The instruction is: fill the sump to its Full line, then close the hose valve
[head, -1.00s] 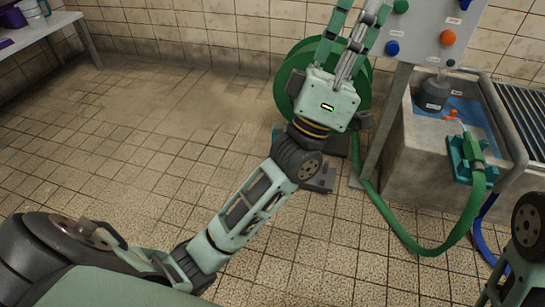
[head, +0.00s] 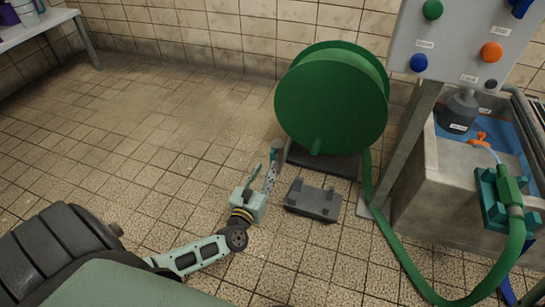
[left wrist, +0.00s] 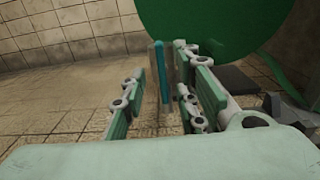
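The sump (head: 445,175) is a concrete tank at the right of the head view with blue liquid (head: 505,135) in it; no Full line is readable. A green hose (head: 385,225) runs over the floor to a green nozzle (head: 509,185) in a teal holder on the sump's rim. My left gripper (head: 276,160) is low beside the green hose reel (head: 330,100). In the left wrist view, its fingers (left wrist: 165,95) are apart, with an upright grey and teal bar (left wrist: 158,75) showing between or beyond them; contact cannot be told. My right gripper is out of view.
A grey pedal-like block (head: 313,200) lies on the floor right of my left gripper. A panel with coloured knobs (head: 445,50) stands above the sump. A dark pump-like body (head: 459,112) and an orange piece (head: 481,139) are at the sump. Tiled floor at left is clear.

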